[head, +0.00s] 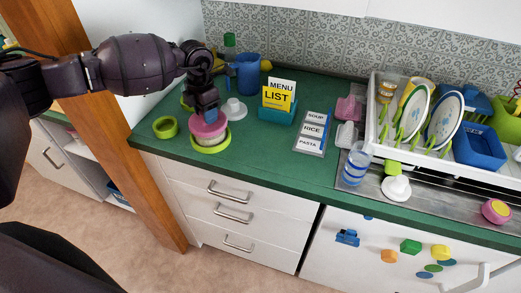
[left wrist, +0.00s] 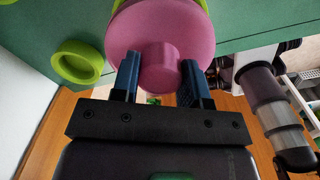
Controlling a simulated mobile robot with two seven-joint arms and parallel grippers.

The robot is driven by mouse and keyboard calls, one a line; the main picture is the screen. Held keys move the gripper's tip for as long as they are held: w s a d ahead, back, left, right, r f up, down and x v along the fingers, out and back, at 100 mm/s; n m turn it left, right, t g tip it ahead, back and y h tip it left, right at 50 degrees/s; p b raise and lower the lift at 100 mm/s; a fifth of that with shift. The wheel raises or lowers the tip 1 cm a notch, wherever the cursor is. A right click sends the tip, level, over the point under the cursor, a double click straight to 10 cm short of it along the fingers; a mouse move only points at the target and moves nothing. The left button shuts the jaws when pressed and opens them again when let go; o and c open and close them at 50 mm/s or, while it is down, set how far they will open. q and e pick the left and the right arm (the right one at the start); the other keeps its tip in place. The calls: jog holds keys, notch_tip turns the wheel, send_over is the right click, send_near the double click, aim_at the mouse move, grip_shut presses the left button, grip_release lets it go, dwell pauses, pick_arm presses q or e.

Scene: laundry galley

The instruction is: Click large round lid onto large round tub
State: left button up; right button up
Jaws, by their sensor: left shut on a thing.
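A pink round lid (head: 208,127) is at the left end of the green counter. In the left wrist view the lid (left wrist: 150,32) faces me, and its round knob (left wrist: 160,57) is between my left gripper's blue fingers (left wrist: 159,78). In the head view my left gripper (head: 207,113) comes down on the lid from above, shut on its knob. A pale round tub (head: 209,140) shows just below the lid, with a green ring (head: 211,149) around its base. The lid hides the tub's rim, so I cannot tell whether it is seated. My right gripper is not in view.
A loose green ring (head: 165,127) lies to the left. A white knobbed lid (head: 233,109) and blue jug (head: 247,73) stand behind. A menu box (head: 278,113) and list card (head: 312,132) are to the right, then a dish rack (head: 440,148). The counter's front edge is close.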

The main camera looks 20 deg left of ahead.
pick_arm(q)
jog(key=shift+f, duration=0.4)
jog(key=o, duration=1.3)
jog(key=shift+r, duration=0.1)
jog(key=c, duration=0.3)
jog(key=shift+r, duration=0.1)
jog(key=shift+r+p, duration=1.8)
jog(key=shift+r, duration=1.6)
